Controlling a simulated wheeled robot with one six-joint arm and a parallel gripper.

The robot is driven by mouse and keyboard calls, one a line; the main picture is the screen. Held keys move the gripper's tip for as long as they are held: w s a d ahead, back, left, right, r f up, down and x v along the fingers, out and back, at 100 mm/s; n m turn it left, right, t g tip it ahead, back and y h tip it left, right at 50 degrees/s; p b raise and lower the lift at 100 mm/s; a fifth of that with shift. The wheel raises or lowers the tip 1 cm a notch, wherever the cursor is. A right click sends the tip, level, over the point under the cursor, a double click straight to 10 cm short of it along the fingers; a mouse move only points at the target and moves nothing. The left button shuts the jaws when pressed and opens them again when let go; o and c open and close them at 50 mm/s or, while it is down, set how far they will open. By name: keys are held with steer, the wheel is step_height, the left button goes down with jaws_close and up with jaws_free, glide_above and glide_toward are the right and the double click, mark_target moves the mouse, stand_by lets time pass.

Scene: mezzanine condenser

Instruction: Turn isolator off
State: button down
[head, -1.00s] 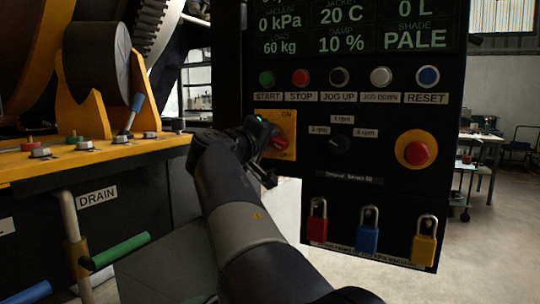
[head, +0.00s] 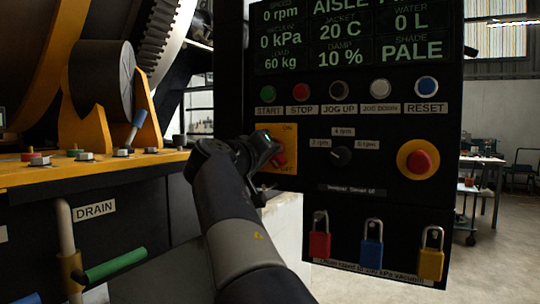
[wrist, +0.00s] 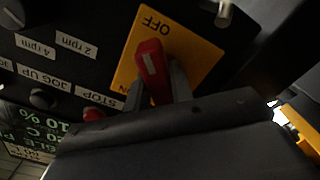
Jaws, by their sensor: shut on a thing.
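The isolator is a red handle (head: 280,159) on a yellow plate (head: 264,177) marked ON at the top and OFF at the bottom, at the panel's lower left. My gripper (head: 268,152) is at the handle and partly hides it and the plate. The wrist view shows the red handle (wrist: 152,68) between my gripper's two fingers (wrist: 160,85), which are shut on it. There the yellow plate (wrist: 190,62) appears upside down, with OFF at the top. The handle lies at a slant to the plate's edges; its exact setting is hard to tell.
The panel has a row of buttons above, a speed knob (head: 341,156) and a red emergency button (head: 419,162) to the right. Red (head: 320,240), blue (head: 372,246) and yellow (head: 431,257) padlocks hang below. A machine with a green-handled drain pipe (head: 115,263) stands at left.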

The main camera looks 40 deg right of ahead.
steer(key=shift+f, duration=0.1)
steer(key=c, duration=1.2)
jaws_free()
steer(key=shift+c, duration=0.2)
steer(key=v, duration=1)
steer(key=shift+s+a, duration=0.15)
steer(key=shift+a, duration=0.2)
steer(key=shift+d, duration=0.1)
steer(key=x, duration=1)
steer(key=shift+w+d, duration=0.2)
steer(key=shift+d, duration=0.1)
